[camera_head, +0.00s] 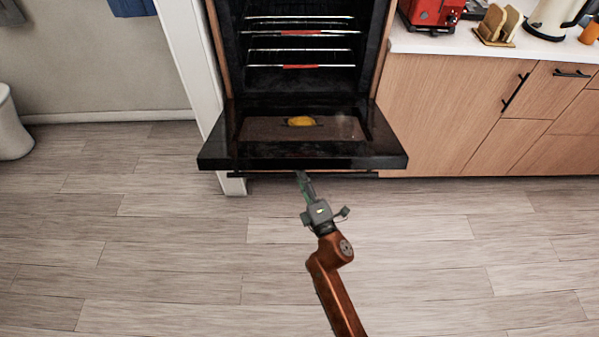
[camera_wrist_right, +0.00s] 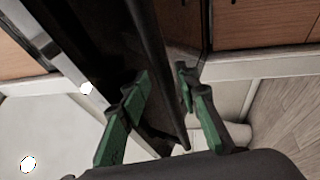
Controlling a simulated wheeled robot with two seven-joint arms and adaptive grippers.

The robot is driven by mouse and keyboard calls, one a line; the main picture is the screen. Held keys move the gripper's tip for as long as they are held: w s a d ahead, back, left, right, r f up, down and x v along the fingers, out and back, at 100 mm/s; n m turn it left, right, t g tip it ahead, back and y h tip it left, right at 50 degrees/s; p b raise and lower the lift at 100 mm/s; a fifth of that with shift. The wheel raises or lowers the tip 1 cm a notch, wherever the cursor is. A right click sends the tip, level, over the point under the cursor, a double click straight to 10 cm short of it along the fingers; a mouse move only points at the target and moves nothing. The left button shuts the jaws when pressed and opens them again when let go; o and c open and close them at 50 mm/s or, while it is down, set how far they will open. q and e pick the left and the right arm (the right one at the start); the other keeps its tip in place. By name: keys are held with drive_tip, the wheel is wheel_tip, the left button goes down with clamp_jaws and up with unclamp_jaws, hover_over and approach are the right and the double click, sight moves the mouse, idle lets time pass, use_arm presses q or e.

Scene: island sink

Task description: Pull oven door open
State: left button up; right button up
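The oven door (camera_head: 225,150) is swung down and lies roughly flat in front of the open oven cavity (camera_head: 300,40). Its dark bar handle (camera_head: 350,174) runs along the front edge. My right gripper (camera_head: 303,178) reaches up to the handle near its middle. In the right wrist view, its green fingers (camera_wrist_right: 163,92) stand apart, one on either side of the dark handle bar (camera_wrist_right: 155,60). I cannot tell whether they touch it. My left gripper is not in view.
Wire racks with red strips show in the cavity. A yellow spot (camera_head: 301,121), object or reflection, shows on the door's glass. Wooden cabinets (camera_head: 450,110) and a counter with a red appliance (camera_head: 430,14) stand right. A white panel (camera_head: 190,60) borders the oven left. The floor is clear.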

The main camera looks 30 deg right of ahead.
sight(304, 164)
drive_tip(key=shift+r, duration=0.1)
drive_tip(key=shift+a+r, duration=0.15)
drive_tip(key=shift+r, duration=5.05)
drive_tip(key=shift+f, duration=0.35)
drive_tip(key=shift+s+f+b, duration=0.5)
drive_tip(key=shift+s+f, duration=0.55)
drive_tip(key=shift+s, duration=0.1)
drive_tip(key=shift+s+d+f, duration=0.2)
drive_tip(key=shift+s+f, duration=0.15)
drive_tip(key=shift+f, duration=0.2)
drive_tip(key=s+f+b, duration=0.2)
drive_tip(key=s+f, duration=0.1)
drive_tip(key=shift+s+d, duration=0.1)
drive_tip(key=shift+s, duration=0.15)
